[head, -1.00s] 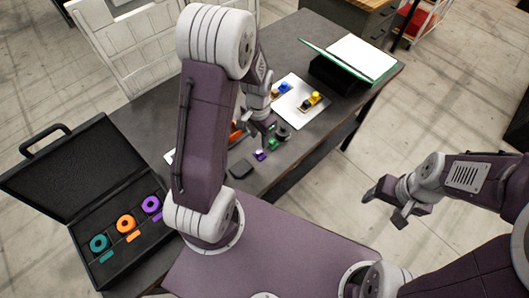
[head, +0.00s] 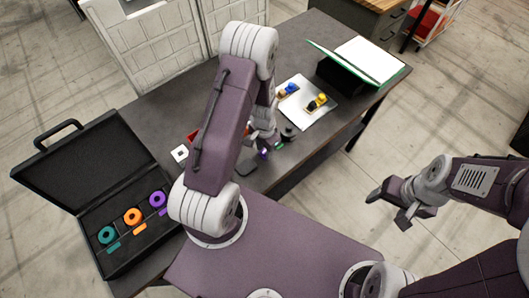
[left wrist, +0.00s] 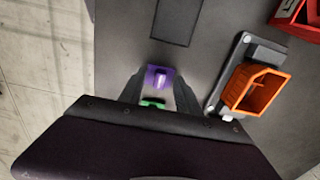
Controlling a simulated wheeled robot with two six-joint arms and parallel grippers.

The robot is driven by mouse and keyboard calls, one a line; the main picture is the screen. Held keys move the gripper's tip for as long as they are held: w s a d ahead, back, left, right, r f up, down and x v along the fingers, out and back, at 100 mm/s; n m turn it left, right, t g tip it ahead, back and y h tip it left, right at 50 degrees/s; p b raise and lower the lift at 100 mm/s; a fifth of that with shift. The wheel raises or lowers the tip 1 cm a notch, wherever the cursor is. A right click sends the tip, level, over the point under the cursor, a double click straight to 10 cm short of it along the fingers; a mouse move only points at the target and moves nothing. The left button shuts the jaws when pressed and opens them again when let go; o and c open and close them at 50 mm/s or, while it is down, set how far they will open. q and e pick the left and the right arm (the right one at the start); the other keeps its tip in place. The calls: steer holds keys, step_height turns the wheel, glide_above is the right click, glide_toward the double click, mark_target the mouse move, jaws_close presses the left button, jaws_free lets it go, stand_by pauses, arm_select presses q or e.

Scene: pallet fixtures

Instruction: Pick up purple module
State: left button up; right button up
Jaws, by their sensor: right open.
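The purple module (head: 263,153) is on the dark table near its front edge, partly hidden by my left gripper in the head view. In the left wrist view the purple module (left wrist: 160,77) lies between the fingertips, with a green piece (left wrist: 153,102) just below it in the picture. My left gripper (left wrist: 158,92) is open over them, its fingers on either side; the exact height above the table cannot be told. My right gripper (head: 389,208) is open and empty, to the right, off the table.
An orange bin (left wrist: 257,88) stands right of the left fingers, with a red bin (left wrist: 297,14) beyond. A dark flat pad (head: 247,165) lies near the module. An open black case (head: 110,262) with coloured rings is at left. A white sheet (head: 311,116) with small parts lies behind.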

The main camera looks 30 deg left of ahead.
arm_select(q)
jaws_close()
steer(key=shift+r, duration=0.15)
